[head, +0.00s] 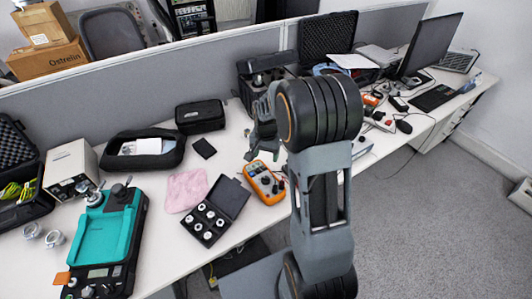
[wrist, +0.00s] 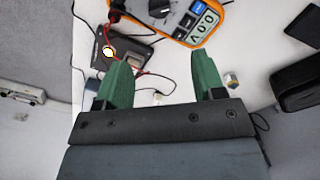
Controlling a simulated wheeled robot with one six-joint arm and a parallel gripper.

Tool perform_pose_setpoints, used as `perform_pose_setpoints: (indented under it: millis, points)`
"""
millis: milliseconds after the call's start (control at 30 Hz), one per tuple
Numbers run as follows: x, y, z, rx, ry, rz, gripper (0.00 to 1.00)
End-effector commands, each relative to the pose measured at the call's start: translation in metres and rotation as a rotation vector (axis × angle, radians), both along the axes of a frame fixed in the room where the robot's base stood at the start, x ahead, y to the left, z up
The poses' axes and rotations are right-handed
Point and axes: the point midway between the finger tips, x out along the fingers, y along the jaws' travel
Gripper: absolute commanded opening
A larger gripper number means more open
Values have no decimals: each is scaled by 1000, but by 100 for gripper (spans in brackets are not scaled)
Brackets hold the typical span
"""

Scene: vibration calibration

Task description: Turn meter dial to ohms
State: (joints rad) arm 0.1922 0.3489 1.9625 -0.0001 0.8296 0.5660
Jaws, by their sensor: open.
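The orange meter (head: 264,184) lies on the white bench, right of a black case of weights. In the wrist view the meter (wrist: 184,32) is at the top edge, with its display (wrist: 204,18) reading 0.0 V. Its dark dial (wrist: 160,7) is cut off by the top edge, so its setting cannot be read. My gripper (head: 262,140) hangs above the bench beyond the meter in the head view, partly hidden by my arm. In the wrist view my gripper (wrist: 162,58) is open and empty, its green fingers apart and short of the meter.
A black case (head: 216,211) and a pink cloth (head: 187,190) lie left of the meter. In the wrist view a small dark box (wrist: 128,50) with red and black leads lies beside the meter. A grey partition (head: 150,75) stands behind the bench.

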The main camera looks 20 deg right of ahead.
Motion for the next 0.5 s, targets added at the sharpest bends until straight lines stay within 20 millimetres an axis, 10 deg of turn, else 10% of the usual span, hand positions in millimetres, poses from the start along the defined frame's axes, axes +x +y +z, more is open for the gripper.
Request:
perform_pose_setpoints:
  millis: [500]
  points:
    - [-1,1,9,-1,-7,10,62]
